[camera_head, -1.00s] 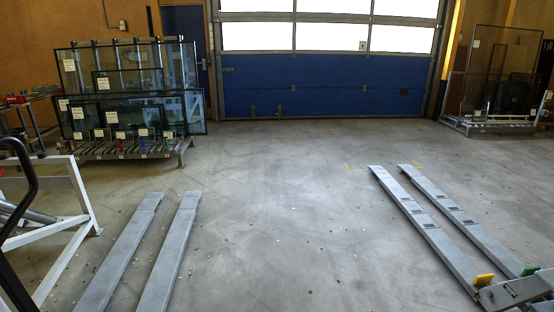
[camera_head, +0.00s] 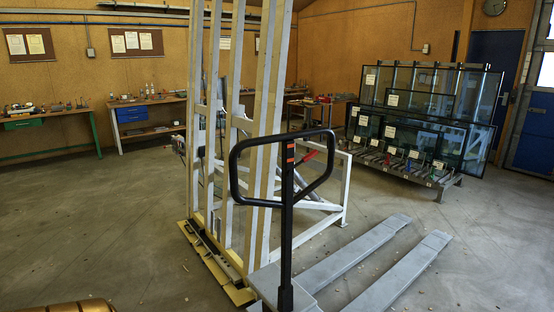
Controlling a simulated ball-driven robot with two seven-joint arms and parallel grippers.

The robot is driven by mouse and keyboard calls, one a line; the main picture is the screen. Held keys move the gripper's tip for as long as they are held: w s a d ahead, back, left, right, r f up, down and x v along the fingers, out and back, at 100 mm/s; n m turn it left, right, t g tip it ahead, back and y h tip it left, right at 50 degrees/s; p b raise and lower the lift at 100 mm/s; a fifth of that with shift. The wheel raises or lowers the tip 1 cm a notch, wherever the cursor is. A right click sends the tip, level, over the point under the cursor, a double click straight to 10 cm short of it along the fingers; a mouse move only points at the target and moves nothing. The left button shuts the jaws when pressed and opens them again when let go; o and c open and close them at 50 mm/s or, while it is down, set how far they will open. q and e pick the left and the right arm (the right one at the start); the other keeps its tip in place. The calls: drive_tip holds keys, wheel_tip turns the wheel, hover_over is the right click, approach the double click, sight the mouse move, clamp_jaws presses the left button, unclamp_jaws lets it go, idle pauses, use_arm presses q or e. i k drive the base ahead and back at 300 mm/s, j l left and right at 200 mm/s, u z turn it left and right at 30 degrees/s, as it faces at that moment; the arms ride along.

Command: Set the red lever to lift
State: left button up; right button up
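The red lever (camera_head: 306,157) sits inside the black loop handle (camera_head: 233,178) of a pallet jack, beside the top of its upright black shaft (camera_head: 287,215). The lever is small here, and I cannot tell its setting. The jack's two grey forks (camera_head: 345,252) lie low over the floor and point away to the right. Neither of my grippers is in view.
A tall white tilting frame (camera_head: 256,130) stands just behind and left of the handle. A glass rack (camera_head: 425,115) stands at the back right. Workbenches (camera_head: 150,101) line the back wall. The floor at left is open.

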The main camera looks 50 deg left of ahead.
sight(310, 155)
drive_tip(key=u, duration=1.35)
